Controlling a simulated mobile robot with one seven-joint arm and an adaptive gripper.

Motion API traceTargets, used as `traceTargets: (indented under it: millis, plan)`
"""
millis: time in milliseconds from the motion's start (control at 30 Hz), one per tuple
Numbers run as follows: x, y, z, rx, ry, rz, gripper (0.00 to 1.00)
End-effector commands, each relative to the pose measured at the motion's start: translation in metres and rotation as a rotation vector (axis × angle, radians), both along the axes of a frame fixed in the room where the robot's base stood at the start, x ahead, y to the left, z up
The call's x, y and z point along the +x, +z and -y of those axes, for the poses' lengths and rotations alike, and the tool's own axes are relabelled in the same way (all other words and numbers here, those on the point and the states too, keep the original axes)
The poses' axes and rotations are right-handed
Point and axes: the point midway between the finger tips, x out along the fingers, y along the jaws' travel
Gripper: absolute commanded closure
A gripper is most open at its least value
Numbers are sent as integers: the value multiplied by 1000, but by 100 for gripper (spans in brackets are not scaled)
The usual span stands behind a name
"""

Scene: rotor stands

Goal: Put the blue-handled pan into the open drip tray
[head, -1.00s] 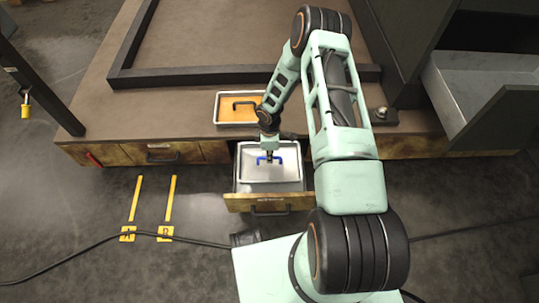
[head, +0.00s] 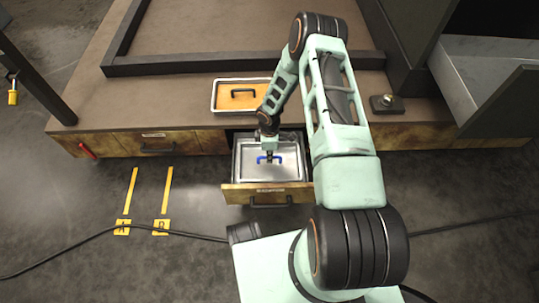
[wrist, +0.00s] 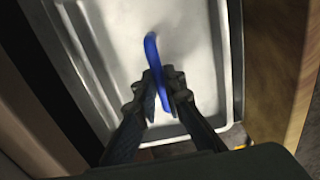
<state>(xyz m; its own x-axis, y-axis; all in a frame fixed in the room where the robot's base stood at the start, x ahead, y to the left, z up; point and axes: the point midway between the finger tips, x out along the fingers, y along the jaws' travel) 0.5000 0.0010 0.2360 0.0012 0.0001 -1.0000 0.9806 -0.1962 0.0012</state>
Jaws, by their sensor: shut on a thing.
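The blue-handled pan (head: 285,172) is a shallow, pale metal tray with a blue bar handle (head: 270,159). It lies level within the walls of the open drip tray (head: 234,194), a pulled-out drawer with a worn yellow-brown front. I cannot tell whether the pan touches the drawer's floor. My gripper (head: 269,154) points down from above and is shut on the blue handle. In the wrist view, the two dark fingers (wrist: 162,108) close around the handle (wrist: 153,55), above the pan's bare metal surface (wrist: 190,50).
An orange pan (head: 225,98) with a black handle stands on the brown bench top behind the drawer. A black cable (head: 75,247) crosses the floor at left. A grey open bin (head: 470,75) is at far right. Yellow floor strips (head: 129,190) lie left of the drawer.

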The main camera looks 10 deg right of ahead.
Motion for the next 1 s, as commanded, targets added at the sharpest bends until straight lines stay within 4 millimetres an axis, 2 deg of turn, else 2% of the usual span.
traceTargets:
  millis: [200,500,1000]
  plan:
    - [0,-20,0,0,0,-1,100]
    - [0,-37,0,0,1,0,100]
    - [0,-44,0,0,2,-1,100]
